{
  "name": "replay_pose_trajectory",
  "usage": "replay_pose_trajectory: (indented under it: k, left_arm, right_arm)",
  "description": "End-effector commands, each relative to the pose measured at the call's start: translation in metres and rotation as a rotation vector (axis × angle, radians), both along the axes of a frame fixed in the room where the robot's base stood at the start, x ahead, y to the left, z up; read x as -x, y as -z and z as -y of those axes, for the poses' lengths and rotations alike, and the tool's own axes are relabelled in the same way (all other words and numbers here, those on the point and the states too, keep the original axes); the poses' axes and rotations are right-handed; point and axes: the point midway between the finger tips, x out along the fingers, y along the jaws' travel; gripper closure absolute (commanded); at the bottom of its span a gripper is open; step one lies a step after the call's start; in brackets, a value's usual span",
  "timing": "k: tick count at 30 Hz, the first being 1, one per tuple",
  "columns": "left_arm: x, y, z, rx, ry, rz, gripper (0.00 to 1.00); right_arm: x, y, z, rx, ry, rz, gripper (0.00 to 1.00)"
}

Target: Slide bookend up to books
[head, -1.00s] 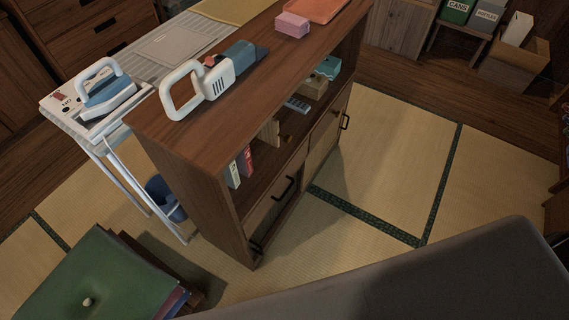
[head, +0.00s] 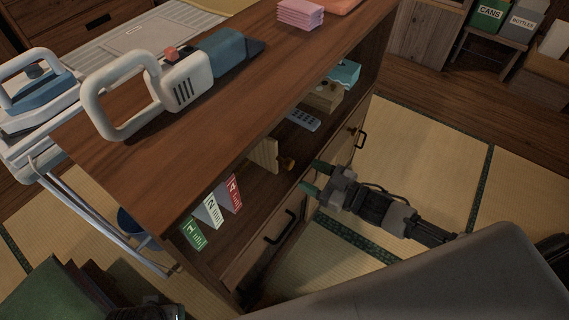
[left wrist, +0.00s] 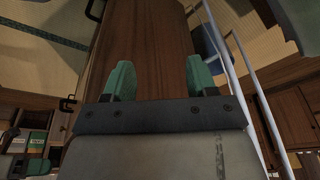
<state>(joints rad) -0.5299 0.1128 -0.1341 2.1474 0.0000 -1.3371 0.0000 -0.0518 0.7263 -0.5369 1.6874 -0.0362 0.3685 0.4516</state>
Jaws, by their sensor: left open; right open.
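Three books stand at the left end of the cabinet's open shelf: a green one (head: 194,235), a white one (head: 212,210) and a red one (head: 233,192), numbered 1, 2 and 3. The wooden bookend (head: 264,155), with a brown knob (head: 287,163), stands on the same shelf, apart from the books to their right. My right gripper (head: 315,177) is open and empty in front of the shelf, just right of the knob. My left gripper (left wrist: 160,80) is open in the left wrist view, with nothing between its green fingers but a wooden cabinet panel behind.
The wooden cabinet (head: 150,190) carries a handheld vacuum (head: 180,80) and pink cloths (head: 300,13) on top. A remote (head: 304,119) and a wooden box (head: 324,97) lie farther right on the shelf. Drawer handles (head: 280,226) stick out below. Tatami (head: 430,150) is clear at right.

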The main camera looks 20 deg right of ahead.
Motion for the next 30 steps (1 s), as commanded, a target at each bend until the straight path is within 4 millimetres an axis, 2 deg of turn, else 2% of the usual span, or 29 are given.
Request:
replay_pose_trajectory:
  k: [6,12,18,25,30]
  left_arm:
    - [0.002,-0.019,-0.001,0.000,-0.001,0.012,0.43]
    - [0.005,-0.034,-0.001,0.001,-0.002,0.019,0.43]
    - [0.007,-0.041,-0.002,0.001,-0.003,0.022,0.43]
    - [0.007,-0.041,-0.002,0.001,-0.003,0.021,0.43]
    - [0.006,-0.041,-0.002,0.001,-0.003,0.022,0.43]
  right_arm:
    - [-0.034,0.000,-0.028,-0.001,0.002,0.003,0.43]
    - [-0.055,0.001,-0.047,0.000,0.002,0.000,0.43]
    - [-0.063,0.001,-0.054,0.001,0.002,-0.001,0.43]
    - [-0.064,0.001,-0.054,0.001,0.002,-0.001,0.43]
    - [-0.063,0.001,-0.054,0.001,0.002,-0.001,0.68]
